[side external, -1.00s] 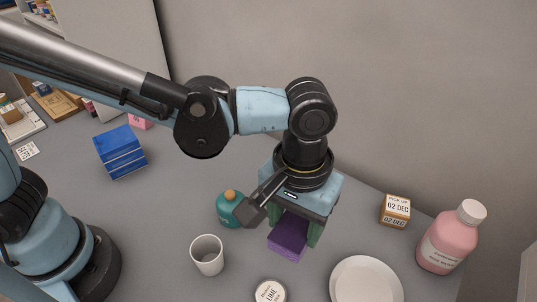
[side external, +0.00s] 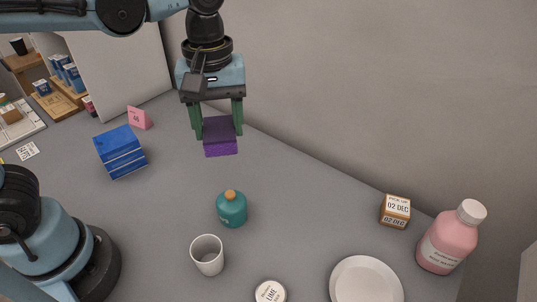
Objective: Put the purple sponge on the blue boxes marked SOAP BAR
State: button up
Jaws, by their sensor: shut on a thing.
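The purple sponge (side external: 220,147) is held between the green fingers of my gripper (side external: 218,124). My gripper is shut on it, pointing down, and the sponge appears to be above the grey counter. The blue boxes (side external: 120,151) are stacked on the counter at the left, to the left of the sponge and apart from it. Their marking is too small to read here.
A pink card (side external: 139,118) stands just behind the blue boxes. A teal bottle (side external: 231,209), a white cup (side external: 207,255), a white plate (side external: 366,282) and a pink bottle (side external: 451,238) stand nearer the front. The counter between the boxes and teal bottle is clear.

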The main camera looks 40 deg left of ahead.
jog(key=s+a+r+n, duration=0.2)
jog(key=a+n, duration=0.2)
jog(key=a, duration=0.5)
jog(key=n, duration=0.4)
send_over(114, 138)
notch_tip(114, 138, down, 6)
jog(key=shift+d+r, duration=0.1)
jog(key=shift+r, duration=0.15)
jog(key=shift+f, duration=2.05)
jog(key=o, duration=1)
jog(key=shift+f, duration=0.1)
